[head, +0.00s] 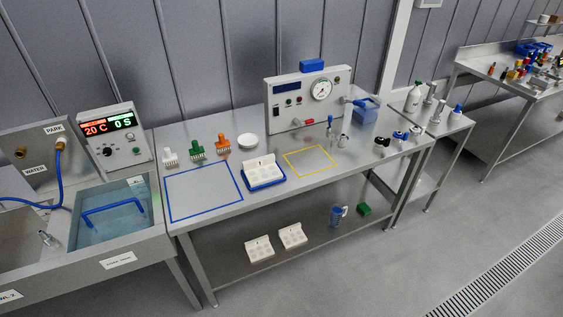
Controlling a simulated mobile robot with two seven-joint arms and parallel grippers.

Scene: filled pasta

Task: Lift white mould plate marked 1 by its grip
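A white mould plate (263,168) with round hollows and a raised back edge sits in a blue tray (266,185) on the steel table, between the blue and yellow outlines. Two similar white plates lie on the lower shelf, a left one (259,250) and a right one (292,236). Small dark marks on the plates are too small to read, so I cannot tell which is marked 1. Neither of my grippers is in the head view.
A gauge panel (309,99) stands at the table's back. White, green and orange comb-like tools (196,149) and a white bowl (247,141) line the rear left. The blue outlined area (204,190) and yellow outlined area (309,161) are empty. A water bath (115,215) adjoins at left.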

